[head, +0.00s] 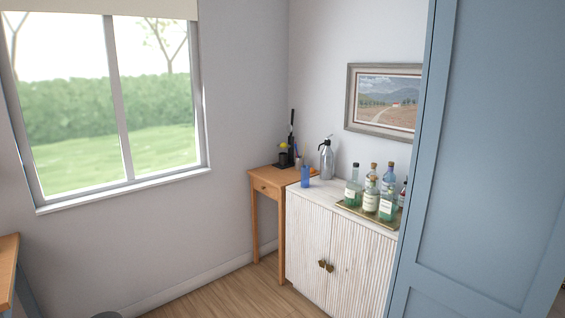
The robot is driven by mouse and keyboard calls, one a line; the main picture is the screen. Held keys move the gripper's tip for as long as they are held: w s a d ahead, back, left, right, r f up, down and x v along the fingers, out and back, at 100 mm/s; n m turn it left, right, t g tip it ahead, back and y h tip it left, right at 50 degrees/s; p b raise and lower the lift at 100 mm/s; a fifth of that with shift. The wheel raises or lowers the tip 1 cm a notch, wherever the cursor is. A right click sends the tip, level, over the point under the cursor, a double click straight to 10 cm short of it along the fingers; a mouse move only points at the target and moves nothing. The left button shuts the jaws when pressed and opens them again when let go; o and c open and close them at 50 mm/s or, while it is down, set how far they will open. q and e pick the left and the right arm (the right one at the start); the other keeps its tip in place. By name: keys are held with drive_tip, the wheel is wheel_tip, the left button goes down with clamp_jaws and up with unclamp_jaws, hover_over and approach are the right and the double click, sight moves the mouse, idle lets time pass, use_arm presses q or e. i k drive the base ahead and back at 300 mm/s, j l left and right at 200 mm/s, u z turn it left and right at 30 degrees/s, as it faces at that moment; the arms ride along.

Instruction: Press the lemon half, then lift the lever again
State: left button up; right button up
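A small dark press (284,157) stands on the wooden side table (263,174) in the far corner. Its black lever (291,124) points upward. A small yellow thing, which looks like the lemon half (284,146), sits at the press below the lever's upper end. It is too small to tell exactly how it rests. Neither of my grippers is in view, and the press is some way off across the room.
A white ribbed cabinet (306,237) adjoins the side table. It bears a blue glass (305,177), a grey siphon bottle (326,159) and a tray (351,209) of several bottles. A blue panel (490,150) blocks the right. Wooden floor (235,291) lies clear before the table.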

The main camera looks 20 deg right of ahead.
sight(290, 127)
drive_tip(key=i+z, duration=0.45)
drive_tip(key=i, duration=2.35)
